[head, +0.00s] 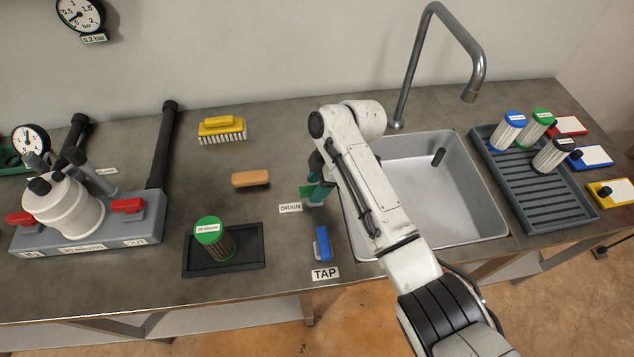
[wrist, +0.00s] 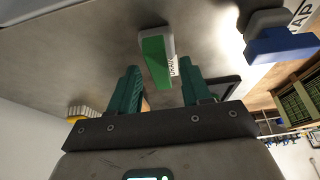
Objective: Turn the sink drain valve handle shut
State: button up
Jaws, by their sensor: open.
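The green drain valve handle (wrist: 157,60) shows in the wrist view on a grey mount, just beyond and between my fingertips. In the head view only a bit of green handle (head: 305,191) shows beside the DRAIN label (head: 290,208); my arm and fingers hide the rest. My gripper (head: 317,192) has teal fingers. It is open in the wrist view (wrist: 160,84), with one finger to each side of the handle's line and nothing between the pads. I cannot tell if a finger touches the handle.
The blue tap handle (head: 323,244) stands close by, nearer the counter's front edge. The sink basin (head: 440,215) lies to the right, under my arm. A tan block (head: 250,179) and a dark tray (head: 190,264) with a green-capped filter (head: 211,238) lie left.

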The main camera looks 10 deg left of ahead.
jog(key=shift+f, duration=0.1)
jog(key=shift+c, duration=0.3)
grip_shut()
jog(key=shift+m+p, duration=0.4)
jog(key=m+t+p, duration=0.1)
jog(key=m+p, duration=0.1)
jog(key=shift+s+m, duration=0.15)
jog(key=shift+m, duration=0.25)
jog(key=m+t+p, duration=0.2)
jog(key=m+p, duration=0.1)
jog(key=m, duration=0.2)
jog(key=shift+s+a, duration=0.1)
jog(key=shift+s, duration=0.05)
jog(key=m+t, duration=0.1)
jog(key=m, duration=0.1)
jog(key=m+h+p, duration=0.1)
jog(key=m, duration=0.1)
jog(key=shift+m+t, duration=0.4)
jog(key=shift+a+m+t+h, duration=0.15)
jog(key=shift+m+h, duration=0.3)
jog(key=shift+m, duration=0.65)
jog(key=shift+m+t+h, duration=0.25)
jog(key=shift+m+h, duration=0.2)
jog(key=shift+m, duration=0.65)
